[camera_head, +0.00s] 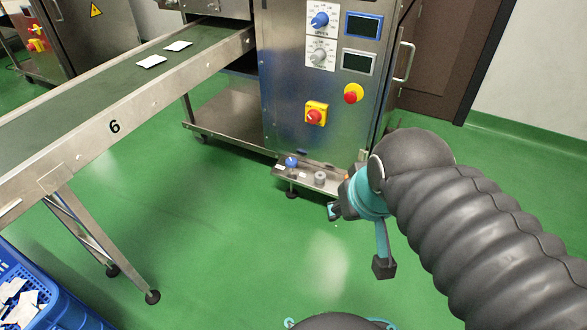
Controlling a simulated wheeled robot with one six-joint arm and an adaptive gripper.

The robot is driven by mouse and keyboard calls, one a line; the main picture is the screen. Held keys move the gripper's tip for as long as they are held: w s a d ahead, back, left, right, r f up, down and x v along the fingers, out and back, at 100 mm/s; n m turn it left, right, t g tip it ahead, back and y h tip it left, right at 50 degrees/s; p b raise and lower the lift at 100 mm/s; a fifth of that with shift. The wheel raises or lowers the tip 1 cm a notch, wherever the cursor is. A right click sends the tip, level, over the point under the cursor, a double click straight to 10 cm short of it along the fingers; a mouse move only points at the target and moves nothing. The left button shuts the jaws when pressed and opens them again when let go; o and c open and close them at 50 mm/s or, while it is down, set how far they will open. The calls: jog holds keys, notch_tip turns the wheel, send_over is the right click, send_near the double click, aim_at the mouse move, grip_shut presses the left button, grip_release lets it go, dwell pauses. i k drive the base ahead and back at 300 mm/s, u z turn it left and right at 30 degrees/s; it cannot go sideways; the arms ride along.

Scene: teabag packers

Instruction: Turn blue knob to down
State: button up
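A blue knob (320,19) sits on a white dial plate at the top of the steel machine's front panel. Its pointer direction is too small to tell for sure. My gripper (358,240) is in the lower middle right, in front of and below the panel, well apart from the knob. Its two teal fingers with dark tips are spread wide, with nothing between them. My dark ribbed arm comes in from the right.
A red-and-yellow switch (316,113) and a red button (353,93) are lower. A low ledge (325,184) carries small parts. A conveyor (120,80) runs left; green floor is clear.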

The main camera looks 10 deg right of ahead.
aim_at(291, 163)
jog(key=i, duration=0.9)
jog(key=z, duration=0.55)
